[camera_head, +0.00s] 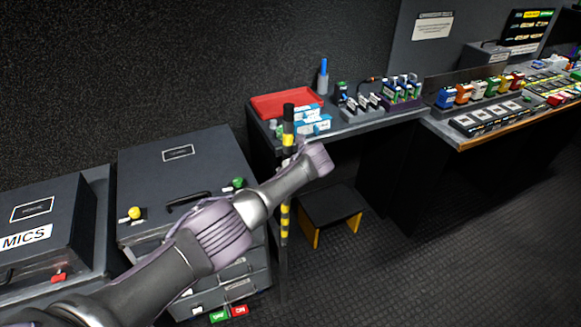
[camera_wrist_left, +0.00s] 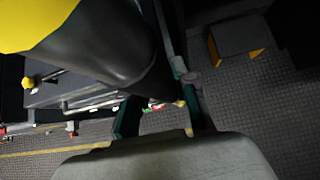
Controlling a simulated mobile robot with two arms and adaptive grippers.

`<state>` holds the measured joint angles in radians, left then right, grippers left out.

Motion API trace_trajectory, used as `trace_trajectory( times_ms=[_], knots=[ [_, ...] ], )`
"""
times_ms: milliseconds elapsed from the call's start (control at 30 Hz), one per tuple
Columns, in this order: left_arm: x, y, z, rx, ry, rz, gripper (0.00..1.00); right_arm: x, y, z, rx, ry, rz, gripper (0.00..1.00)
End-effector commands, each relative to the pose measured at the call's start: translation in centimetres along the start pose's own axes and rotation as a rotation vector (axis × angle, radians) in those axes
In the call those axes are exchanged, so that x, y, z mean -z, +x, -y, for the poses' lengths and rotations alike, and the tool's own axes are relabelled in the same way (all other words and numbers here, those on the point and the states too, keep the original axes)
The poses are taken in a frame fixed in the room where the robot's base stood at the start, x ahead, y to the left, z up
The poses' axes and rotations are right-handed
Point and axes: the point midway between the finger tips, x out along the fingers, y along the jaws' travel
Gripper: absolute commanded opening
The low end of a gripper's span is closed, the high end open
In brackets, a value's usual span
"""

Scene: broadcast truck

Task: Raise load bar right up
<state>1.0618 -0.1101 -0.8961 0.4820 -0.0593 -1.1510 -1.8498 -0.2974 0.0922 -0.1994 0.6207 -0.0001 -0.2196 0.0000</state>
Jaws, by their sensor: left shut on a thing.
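The load bar (camera_head: 289,112) is an upright pole with black and yellow bands, standing at the left front of the work table. My left arm reaches across it in the head view and hides its middle; yellow bands show above and below the arm. In the left wrist view, the bar (camera_wrist_left: 105,42) is large and close, black with a yellow band. My left gripper (camera_wrist_left: 160,103) is shut on the bar, though the contact itself is largely hidden. Its fingers are hidden by the wrist in the head view. My right gripper is in neither view.
A dark drawer cabinet (camera_head: 140,172) with knobs and a handle stands left of the bar. The table behind holds a red tray (camera_head: 268,104) and small boxes. A low step stool (camera_head: 332,203) stands to the right. The floor at the front right is clear.

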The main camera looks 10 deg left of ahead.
Motion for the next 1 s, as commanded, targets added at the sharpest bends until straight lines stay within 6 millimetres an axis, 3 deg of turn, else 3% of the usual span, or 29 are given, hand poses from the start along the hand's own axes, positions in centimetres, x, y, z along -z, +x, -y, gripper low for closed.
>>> trace_trajectory(
  times_ms=[300,333,467,800,1000],
  knots=[
    [-0.1,-0.3,0.5,0.013,0.005,0.004,0.0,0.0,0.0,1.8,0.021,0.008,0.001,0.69],
    [-0.1,-0.3,0.5,0.013,0.005,0.004,0.31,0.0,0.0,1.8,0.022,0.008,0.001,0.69],
    [-0.1,-0.3,0.5,0.013,0.004,0.004,0.52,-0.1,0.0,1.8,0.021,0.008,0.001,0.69],
    [-0.1,-0.2,0.3,0.007,0.002,0.003,0.53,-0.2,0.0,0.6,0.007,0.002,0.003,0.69],
    [-0.2,-1.4,0.3,0.009,0.002,0.004,0.53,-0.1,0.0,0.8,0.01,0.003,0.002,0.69]
  ],
)
